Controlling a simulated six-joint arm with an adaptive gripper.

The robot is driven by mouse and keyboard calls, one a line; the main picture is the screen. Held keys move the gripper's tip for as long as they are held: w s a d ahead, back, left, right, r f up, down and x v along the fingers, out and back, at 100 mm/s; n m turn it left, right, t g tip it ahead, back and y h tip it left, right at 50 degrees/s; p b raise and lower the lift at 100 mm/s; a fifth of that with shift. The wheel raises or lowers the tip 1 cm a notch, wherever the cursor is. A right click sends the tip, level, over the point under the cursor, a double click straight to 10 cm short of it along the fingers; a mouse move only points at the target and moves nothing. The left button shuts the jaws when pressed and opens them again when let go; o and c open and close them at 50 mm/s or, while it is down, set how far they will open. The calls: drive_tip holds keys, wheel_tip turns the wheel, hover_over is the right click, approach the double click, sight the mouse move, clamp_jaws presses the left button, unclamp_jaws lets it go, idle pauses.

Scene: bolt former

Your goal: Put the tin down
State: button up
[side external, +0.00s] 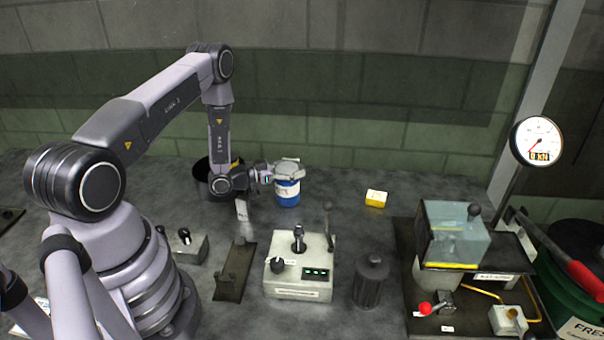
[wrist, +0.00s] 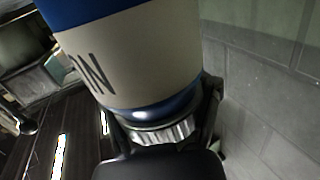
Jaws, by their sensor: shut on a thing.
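A blue and white tin (side external: 288,191) is at the back middle of the bench in the side external view. My gripper (side external: 284,170) is shut on its upper part from the left. In the wrist view the tin (wrist: 130,60) fills the top middle, with a pale label, partly readable lettering, blue bands and a ribbed metal end between the gripper's fingers. The tin looks upright in the side view. I cannot tell whether its base touches the bench (side external: 335,195).
A dark round container (side external: 207,182) stands just left of the tin, behind my wrist. A yellow and white block (side external: 376,198) lies to the right. A control box (side external: 300,270) with a lever, a dark canister (side external: 371,280) and a machine with a clear guard (side external: 455,235) stand nearer the front.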

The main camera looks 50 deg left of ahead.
drive_tip(key=shift+f, duration=0.15)
drive_tip(key=o, duration=1.3)
drive_tip(key=shift+o, duration=0.2)
drive_tip(key=shift+s+a+r, duration=0.1)
drive_tip(key=shift+r, duration=0.1)
drive_tip(key=v, duration=1.1)
drive_tip(key=shift+s, duration=0.35)
